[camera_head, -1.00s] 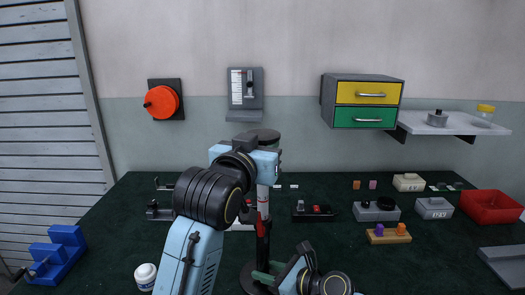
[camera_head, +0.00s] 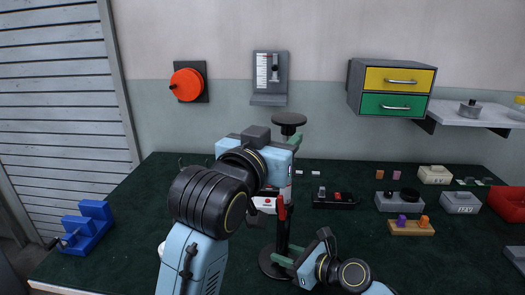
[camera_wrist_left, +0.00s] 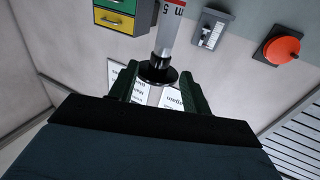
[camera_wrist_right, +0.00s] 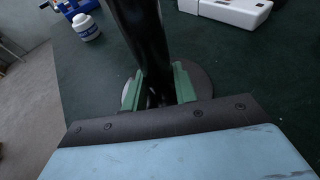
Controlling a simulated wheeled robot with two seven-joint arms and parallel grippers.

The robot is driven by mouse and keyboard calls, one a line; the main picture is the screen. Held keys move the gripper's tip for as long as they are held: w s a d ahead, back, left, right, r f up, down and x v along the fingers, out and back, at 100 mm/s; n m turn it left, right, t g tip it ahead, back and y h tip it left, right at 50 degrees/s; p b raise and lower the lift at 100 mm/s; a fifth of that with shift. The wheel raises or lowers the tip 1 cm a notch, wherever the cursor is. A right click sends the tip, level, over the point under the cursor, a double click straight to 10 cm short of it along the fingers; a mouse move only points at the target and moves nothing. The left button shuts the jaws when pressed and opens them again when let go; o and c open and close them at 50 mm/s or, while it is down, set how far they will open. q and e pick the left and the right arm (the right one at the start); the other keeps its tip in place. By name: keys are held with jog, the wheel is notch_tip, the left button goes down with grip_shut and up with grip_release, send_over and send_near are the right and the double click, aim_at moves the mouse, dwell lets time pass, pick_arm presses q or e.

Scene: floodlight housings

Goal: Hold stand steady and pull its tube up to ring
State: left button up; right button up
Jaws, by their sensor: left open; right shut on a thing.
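The stand has a round base (camera_head: 268,265), a dark lower column (camera_head: 283,240) with a red part near its top, and a dark round top plate (camera_head: 289,118). Its pale tube (camera_wrist_left: 169,28), with red markings, shows in the left wrist view. My left gripper (camera_head: 296,140) is open just below the top plate; its green fingers (camera_wrist_left: 162,92) show on either side of the plate in the left wrist view. My right gripper (camera_head: 284,262) is shut on the lower column (camera_wrist_right: 145,40), low above the base. My left gripper hides much of the tube. I cannot make out the ring.
Small boxes and a peg block (camera_head: 411,228) stand on the dark table to the right, beside a red tray (camera_head: 507,203). A blue bracket (camera_head: 88,228) is at the left. A drawer cabinet (camera_head: 392,88) and orange knob (camera_head: 187,85) are on the wall.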

pick_arm(q)
jog(key=v, duration=0.6)
jog(key=shift+s, duration=0.3)
jog(key=shift+a, duration=0.1)
pick_arm(e)
jog(key=o, duration=1.1)
